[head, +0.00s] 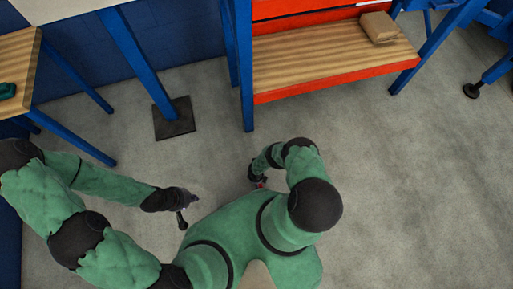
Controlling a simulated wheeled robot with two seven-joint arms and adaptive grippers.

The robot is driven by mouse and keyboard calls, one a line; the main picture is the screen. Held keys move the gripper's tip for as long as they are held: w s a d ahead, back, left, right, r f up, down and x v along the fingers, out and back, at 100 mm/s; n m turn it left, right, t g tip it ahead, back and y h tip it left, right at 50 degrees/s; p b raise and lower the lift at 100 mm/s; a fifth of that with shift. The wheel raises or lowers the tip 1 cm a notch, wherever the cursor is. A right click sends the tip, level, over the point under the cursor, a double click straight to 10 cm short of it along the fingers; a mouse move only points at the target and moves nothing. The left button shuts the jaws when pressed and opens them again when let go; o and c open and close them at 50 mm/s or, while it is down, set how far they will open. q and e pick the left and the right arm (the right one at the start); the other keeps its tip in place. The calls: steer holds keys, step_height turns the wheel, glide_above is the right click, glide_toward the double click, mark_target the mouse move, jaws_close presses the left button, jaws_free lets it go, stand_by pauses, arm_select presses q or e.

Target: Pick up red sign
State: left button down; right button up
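No red sign can be clearly made out in the head view. A tiny red spot (261,185) shows at my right gripper (258,182), too small to identify. That gripper is partly hidden by my green arm, and its fingers cannot be read. My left gripper (183,211) hangs over the bare floor at the lower left of centre. Its dark fingers are small, and I cannot tell whether they are open or shut. Nothing clearly shows in it.
A rack with a wooden shelf (320,57), red edging and blue legs stands ahead, with a brown box (379,27) on it. A wooden table (20,64) with a green object (7,90) is at left. A blue post has a dark footplate (174,119). Floor at right is clear.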

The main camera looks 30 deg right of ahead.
steer(key=shift+w+d+f+b, duration=0.1)
steer(key=shift+f+b, duration=1.7)
steer(key=shift+f, duration=0.7)
jaws_close()
